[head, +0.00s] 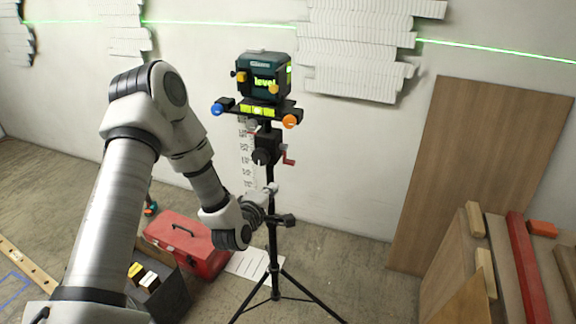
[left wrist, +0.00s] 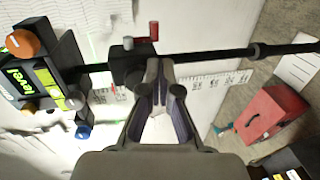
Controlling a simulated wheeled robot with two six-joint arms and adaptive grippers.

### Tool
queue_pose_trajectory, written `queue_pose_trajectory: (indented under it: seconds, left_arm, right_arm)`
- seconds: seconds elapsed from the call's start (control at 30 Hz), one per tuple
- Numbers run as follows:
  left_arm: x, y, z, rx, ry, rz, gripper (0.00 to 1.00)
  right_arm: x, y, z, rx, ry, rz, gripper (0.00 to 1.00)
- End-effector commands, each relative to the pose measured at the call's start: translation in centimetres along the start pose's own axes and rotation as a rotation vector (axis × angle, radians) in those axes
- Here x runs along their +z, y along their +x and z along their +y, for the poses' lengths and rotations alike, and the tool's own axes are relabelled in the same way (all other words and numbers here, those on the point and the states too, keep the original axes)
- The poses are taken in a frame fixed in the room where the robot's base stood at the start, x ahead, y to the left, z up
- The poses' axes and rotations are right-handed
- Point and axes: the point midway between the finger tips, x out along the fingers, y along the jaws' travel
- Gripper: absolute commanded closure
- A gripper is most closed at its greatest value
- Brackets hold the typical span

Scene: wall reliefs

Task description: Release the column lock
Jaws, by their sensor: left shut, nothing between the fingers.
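A black tripod column (head: 271,205) carries a dark green laser level (head: 264,75) reading "level". A lower black collar (head: 286,220) is on the column. My left gripper (head: 270,189) is shut and empty, in front of the column between housing and collar. In the left wrist view, its closed fingertips (left wrist: 161,64) overlap the housing's edge (left wrist: 128,70); I cannot tell whether they touch. The crank (left wrist: 153,31) is beyond them. My right gripper is out of view.
A red toolbox (head: 187,246) and a dark open box (head: 160,287) stand on the floor left of the tripod. Spread tripod legs (head: 308,297) take up floor below. A wooden panel (head: 478,170) leans at right. White layered reliefs (head: 355,50) cover the wall behind.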

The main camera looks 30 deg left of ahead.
Motion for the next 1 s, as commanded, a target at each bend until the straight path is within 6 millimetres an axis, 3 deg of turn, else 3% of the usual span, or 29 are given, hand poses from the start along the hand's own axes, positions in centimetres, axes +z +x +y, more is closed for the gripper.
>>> queue_pose_trajectory:
  seconds: [0.07, 0.47, 1.0]
  left_arm:
    - [-0.5, 0.2, 0.8, 0.027, -0.037, 0.011, 1.00]
    - [-0.5, 1.0, 0.8, 0.026, -0.034, 0.010, 1.00]
    - [-0.5, 11.8, 1.2, 0.024, -0.031, 0.009, 1.00]
  right_arm:
    - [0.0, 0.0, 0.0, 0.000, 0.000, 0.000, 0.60]
    - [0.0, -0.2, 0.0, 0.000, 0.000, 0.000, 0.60]
    - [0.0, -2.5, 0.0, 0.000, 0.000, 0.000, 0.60]
